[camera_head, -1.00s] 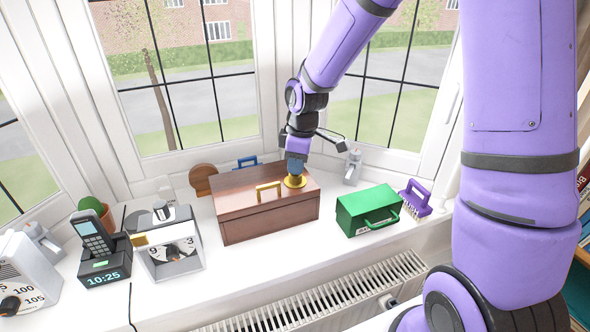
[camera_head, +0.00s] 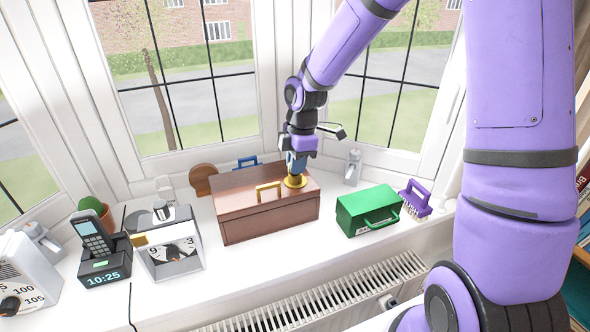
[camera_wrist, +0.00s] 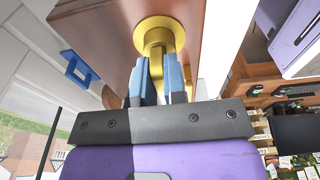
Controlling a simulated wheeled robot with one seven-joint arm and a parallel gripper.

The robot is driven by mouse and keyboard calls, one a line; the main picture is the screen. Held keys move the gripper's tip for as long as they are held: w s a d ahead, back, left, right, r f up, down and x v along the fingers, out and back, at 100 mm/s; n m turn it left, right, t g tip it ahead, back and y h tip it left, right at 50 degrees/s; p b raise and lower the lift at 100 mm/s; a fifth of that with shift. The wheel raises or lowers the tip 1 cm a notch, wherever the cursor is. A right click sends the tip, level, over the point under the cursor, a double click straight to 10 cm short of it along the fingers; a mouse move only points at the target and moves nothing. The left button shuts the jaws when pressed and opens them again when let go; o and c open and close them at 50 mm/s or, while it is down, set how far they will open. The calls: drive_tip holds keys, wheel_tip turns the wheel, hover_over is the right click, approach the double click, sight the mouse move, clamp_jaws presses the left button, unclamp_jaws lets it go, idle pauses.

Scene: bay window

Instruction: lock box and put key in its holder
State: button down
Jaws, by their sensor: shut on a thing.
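The brown wooden box (camera_head: 262,218) stands closed on the sill, with a gold handle (camera_head: 268,191) on its lid. A round gold lock fitting (camera_head: 296,184) sits at the right end of the lid; it also shows in the wrist view (camera_wrist: 158,32). My gripper (camera_head: 295,172) points down at this fitting. I cannot tell how deep the key sits. A blue bracket (camera_head: 247,161) stands behind the box; I cannot tell whether it is the key holder.
A green box (camera_head: 366,212) and a purple brush (camera_head: 414,199) stand to the right. A grey bottle-like item (camera_head: 352,167) is behind. Sill in front is clear.

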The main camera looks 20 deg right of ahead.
drive_tip(key=shift+n, duration=1.2)
drive_tip(key=shift+r, duration=0.75)
drive_tip(key=shift+r, duration=1.3)
